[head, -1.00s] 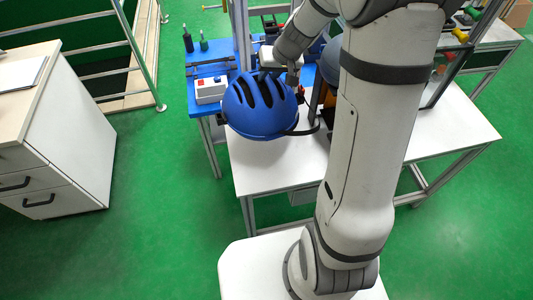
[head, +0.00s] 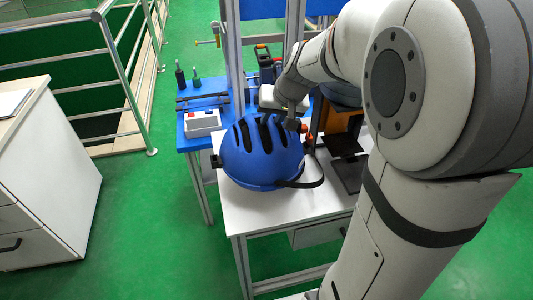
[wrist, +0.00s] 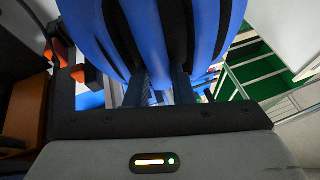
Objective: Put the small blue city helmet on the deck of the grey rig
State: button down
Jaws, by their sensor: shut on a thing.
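The blue helmet (head: 262,152) has dark vent slots and a dark strap hanging at its right. It is in my gripper (head: 283,118), which is shut on its upper side. In the wrist view the blue shell (wrist: 165,35) fills the top, with the two fingers reaching up to it. In the head view the helmet is over the white table top (head: 300,207); I cannot tell whether it touches it. A grey metal frame (head: 233,65) stands behind the helmet, with a black plate (head: 348,170) at its right that may be part of the rig.
A blue bench behind carries a white box with a red button (head: 202,122) and dark bottles (head: 181,78). A white drawer cabinet (head: 50,190) and a metal railing (head: 125,75) stand at the left. My arm hides the right side.

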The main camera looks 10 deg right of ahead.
jog(key=shift+f+b, duration=0.7)
jog(key=shift+f, duration=2.6)
jog(key=c, duration=1.2)
grip_release()
jog(key=shift+c, duration=0.2)
